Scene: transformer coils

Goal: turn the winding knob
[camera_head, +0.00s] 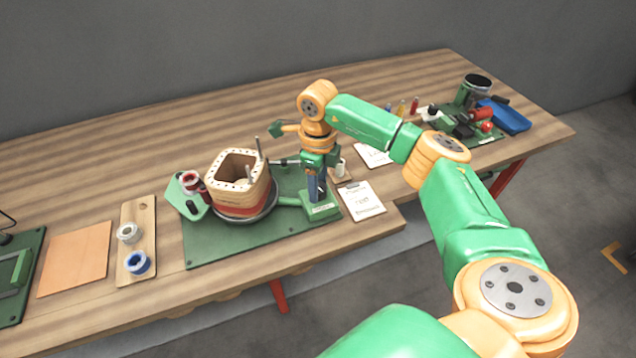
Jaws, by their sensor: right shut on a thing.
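My right gripper (318,190) points down at the winding stand (323,211) on the right side of the green base plate (215,243). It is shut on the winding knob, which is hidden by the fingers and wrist. Left of it, a tan coil former (236,179) with a square opening and a red band near its bottom sits on a round grey turntable (267,208). Upright pins stand at its rim. My left gripper is out of view.
A clipboard (363,201) lies right of the stand. Left of the plate are a wooden tray (136,212) with white and blue spools and an orange sheet (75,258). The back left table is clear.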

